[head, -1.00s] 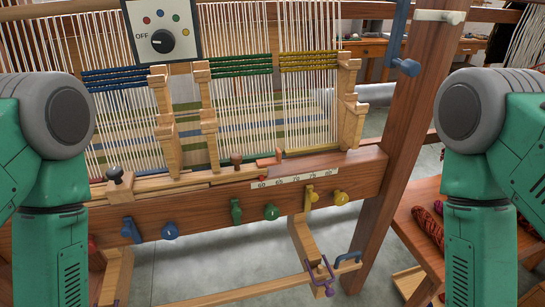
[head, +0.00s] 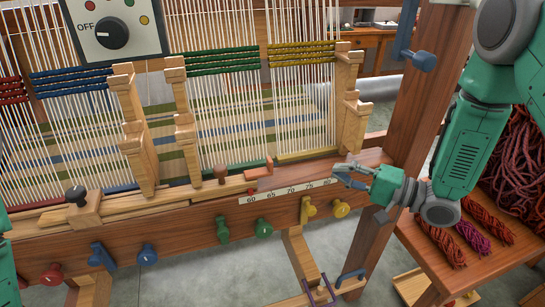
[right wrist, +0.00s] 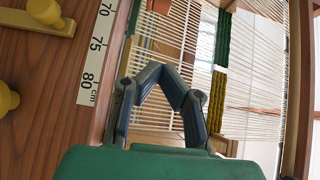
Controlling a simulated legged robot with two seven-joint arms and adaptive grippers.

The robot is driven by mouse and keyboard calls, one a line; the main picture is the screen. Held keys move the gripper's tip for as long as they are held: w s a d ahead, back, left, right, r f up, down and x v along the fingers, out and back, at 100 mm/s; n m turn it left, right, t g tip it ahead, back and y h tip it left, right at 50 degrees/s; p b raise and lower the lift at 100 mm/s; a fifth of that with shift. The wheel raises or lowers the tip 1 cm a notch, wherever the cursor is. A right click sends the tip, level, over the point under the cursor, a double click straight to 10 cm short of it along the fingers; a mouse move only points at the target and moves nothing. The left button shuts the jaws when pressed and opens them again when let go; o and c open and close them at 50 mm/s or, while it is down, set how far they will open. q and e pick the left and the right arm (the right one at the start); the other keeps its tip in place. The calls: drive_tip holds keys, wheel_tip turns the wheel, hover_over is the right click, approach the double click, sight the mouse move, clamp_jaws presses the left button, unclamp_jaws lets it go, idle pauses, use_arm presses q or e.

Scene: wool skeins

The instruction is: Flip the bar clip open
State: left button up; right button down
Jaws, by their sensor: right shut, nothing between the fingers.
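My right gripper (head: 350,176) is shut and empty at the loom's front beam, by the right end of the white scale (head: 290,191). Its blue-grey fingers meet in the right wrist view (right wrist: 164,76), beside the scale (right wrist: 97,50) and in front of the white threads. I cannot tell for sure which part is the bar clip. A purple forked clip (head: 320,295) sits on the low wooden bar, partly cut off by the lower edge. A blue bracket (head: 350,276) is beside it. An orange piece (head: 259,170) sits on the beam. My left gripper is out of view.
Blue, green and yellow knobs (head: 341,208) stick out of the beam's front. A wooden post (head: 400,130) with a blue lever (head: 416,55) stands close to my right arm. A side table (head: 425,235) holds wool skeins. Open floor shows below the beam.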

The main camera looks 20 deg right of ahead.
drive_tip(key=shift+r, duration=0.2)
drive_tip(key=shift+a, duration=0.15)
drive_tip(key=x, duration=0.8)
drive_tip(key=shift+w+a+f, duration=0.1)
drive_tip(key=shift+w+a, duration=0.15)
drive_tip(key=shift+w, duration=0.1)
drive_tip(key=a, duration=0.3)
drive_tip(key=shift+w+a, duration=0.25)
drive_tip(key=shift+a, duration=0.65)
